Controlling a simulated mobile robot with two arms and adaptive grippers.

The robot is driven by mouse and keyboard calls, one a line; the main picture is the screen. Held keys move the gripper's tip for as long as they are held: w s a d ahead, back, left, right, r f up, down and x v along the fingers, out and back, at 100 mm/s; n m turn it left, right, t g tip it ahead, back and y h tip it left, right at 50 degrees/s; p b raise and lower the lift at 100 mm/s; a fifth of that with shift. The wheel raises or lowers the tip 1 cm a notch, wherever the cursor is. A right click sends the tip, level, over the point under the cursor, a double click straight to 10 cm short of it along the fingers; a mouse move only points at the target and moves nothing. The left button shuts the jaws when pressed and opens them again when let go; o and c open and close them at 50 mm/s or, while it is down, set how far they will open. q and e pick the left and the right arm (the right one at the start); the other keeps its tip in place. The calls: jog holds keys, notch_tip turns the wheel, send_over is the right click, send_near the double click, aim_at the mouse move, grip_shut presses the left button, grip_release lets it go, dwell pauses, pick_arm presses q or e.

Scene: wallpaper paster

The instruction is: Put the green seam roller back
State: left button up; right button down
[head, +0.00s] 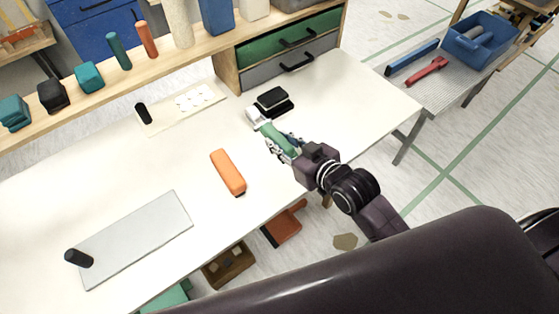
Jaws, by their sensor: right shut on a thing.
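The green seam roller (276,137) has a green handle and a pale roller head (257,117). My right gripper (284,147) is shut on its handle, with the roller head pointing away toward the back left. It is over the right part of the white table (330,95), beside a black block. I cannot tell whether the roller head touches the tabletop. My left gripper is not in view.
An orange tool (228,172) lies left of my right gripper. A grey plate (140,235) with a black knob lies front left. A pale board (180,110) and black block (272,100) lie farther back. A shelf (210,50) with several tools and drawers (290,47) borders the back.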

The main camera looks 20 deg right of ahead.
send_over(280, 168)
notch_tip(280, 168, down, 8)
jog(key=shift+r, duration=0.1)
jog(key=shift+f, duration=0.2)
jog(key=shift+f+p, duration=0.3)
jog(key=shift+f, duration=0.15)
jog(key=shift+f, duration=0.35)
jog(key=c, duration=1.6)
grip_release()
